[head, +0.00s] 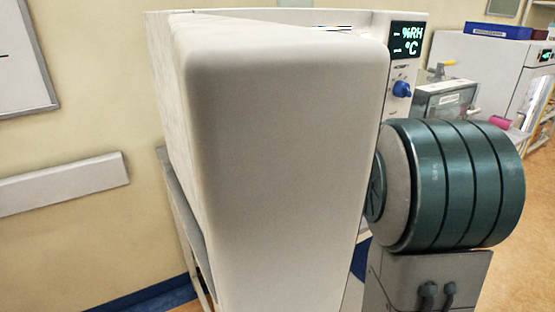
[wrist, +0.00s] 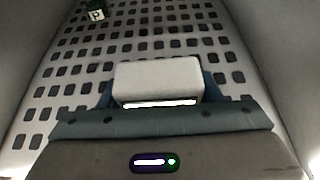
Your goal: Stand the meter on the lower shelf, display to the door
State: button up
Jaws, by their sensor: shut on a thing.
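The meter (wrist: 158,78) is a small white box with rounded corners in the wrist view. A bright strip, perhaps its lit display, shows along its edge nearest my wrist. My gripper (wrist: 158,90) is shut on it, with blue finger parts at its left and right sides. Beyond it spreads a pale shelf (wrist: 60,90) with rows of dark slots. I cannot tell whether it is the lower shelf or whether the meter touches it. In the head view the chamber's open white door (head: 285,160) hides the gripper, meter and shelves.
The chamber's panel (head: 407,40) shows %RH and °C above a blue knob (head: 401,89). A green thing with a white "P" tag (wrist: 96,14) is at the shelf's far left. Plain side walls flank the shelf. Another white cabinet (head: 490,65) stands behind at right.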

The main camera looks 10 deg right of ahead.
jog(key=w, duration=0.1)
jog(key=w+a, duration=0.1)
jog(key=w, duration=0.2)
jog(key=shift+w+a+p, duration=0.15)
jog(key=shift+a+p, duration=0.1)
jog(key=shift+p, duration=0.05)
jog(key=shift+f, duration=0.3)
jog(key=o, duration=1.1)
jog(key=shift+c, duration=0.2)
jog(key=shift+r, duration=0.1)
